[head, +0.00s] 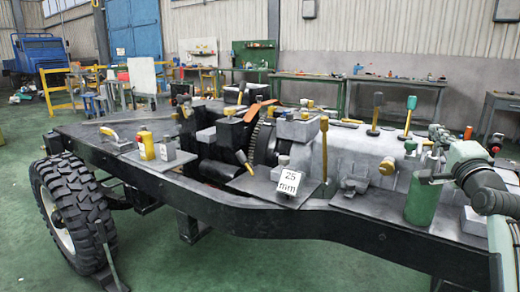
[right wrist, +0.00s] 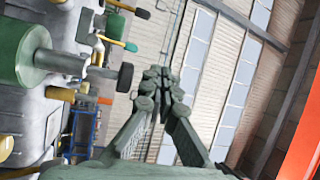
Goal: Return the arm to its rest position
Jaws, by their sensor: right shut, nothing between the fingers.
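My right gripper (head: 437,132) shows at the right edge of the head view, above the chassis, at the end of my pale green arm. In the right wrist view the two grey-green fingers (right wrist: 156,82) meet at their tips, with nothing between them. A green cylinder (head: 421,202) stands upright on the chassis, below and left of the gripper. It also shows at the left of the right wrist view (right wrist: 38,55). The gripper looks apart from it. My left gripper is not in view.
The black chassis frame (head: 250,215) fills the middle, with a tyre (head: 75,215) at left. It carries a "25 mm" sign (head: 289,182), a yellow-and-red block (head: 146,145) and several upright levers. Workbenches (head: 345,80) stand behind.

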